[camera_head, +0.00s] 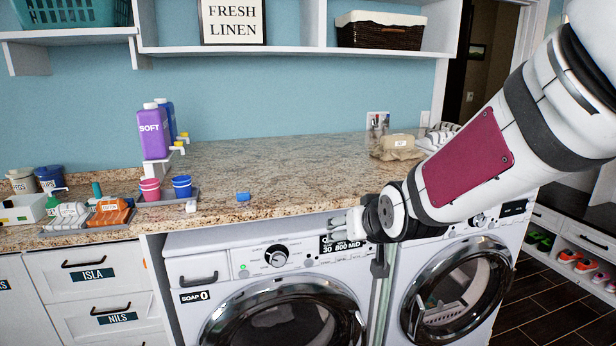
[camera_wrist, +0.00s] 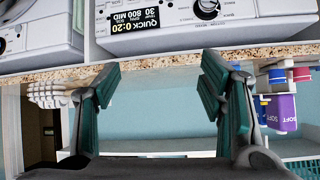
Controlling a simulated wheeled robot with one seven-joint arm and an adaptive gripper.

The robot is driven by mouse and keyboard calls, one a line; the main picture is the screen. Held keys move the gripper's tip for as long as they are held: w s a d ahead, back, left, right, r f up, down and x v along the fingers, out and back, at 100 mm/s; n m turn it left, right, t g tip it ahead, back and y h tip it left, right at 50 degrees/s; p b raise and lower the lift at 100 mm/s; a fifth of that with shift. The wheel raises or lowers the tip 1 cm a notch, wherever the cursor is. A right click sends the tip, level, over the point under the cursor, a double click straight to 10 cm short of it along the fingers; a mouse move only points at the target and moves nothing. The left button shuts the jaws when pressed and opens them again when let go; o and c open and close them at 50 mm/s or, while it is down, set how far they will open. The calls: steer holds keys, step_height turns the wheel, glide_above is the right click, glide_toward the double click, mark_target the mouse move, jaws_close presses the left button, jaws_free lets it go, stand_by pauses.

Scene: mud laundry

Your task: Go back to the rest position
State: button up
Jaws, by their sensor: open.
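My gripper (camera_head: 352,226) is in front of the washers, near the front edge of the granite counter (camera_head: 300,165). In the head view its fingers are small and partly hidden by my wrist. My arm reaches in from the upper right. In the wrist view, which looks upside down, the two teal and black fingers of my gripper (camera_wrist: 160,78) stand wide apart. Nothing is between them. Behind them are the counter edge (camera_wrist: 160,58) and the blue wall.
Front-loading washers (camera_head: 190,240) stand below the counter. A purple SOFT bottle (camera_head: 152,135), pink cup (camera_head: 150,190), blue cup (camera_head: 182,187) and small blue item (camera_head: 243,197) are at left. The counter's middle is clear.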

steer(key=s+d+r+g, duration=0.1)
steer(key=s+d, duration=0.2)
steer(key=s, duration=0.7)
steer(key=s+d+r+g+h, duration=0.1)
steer(key=s+d+g, duration=0.1)
steer(key=s, duration=0.7)
steer(key=s+d+r+m+g+h, duration=0.1)
steer(key=s+d, duration=0.4)
steer(key=s, duration=0.5)
steer(key=shift+s+r+g, duration=0.2)
steer(key=shift+s+g, duration=0.15)
steer(key=shift+g, duration=0.35)
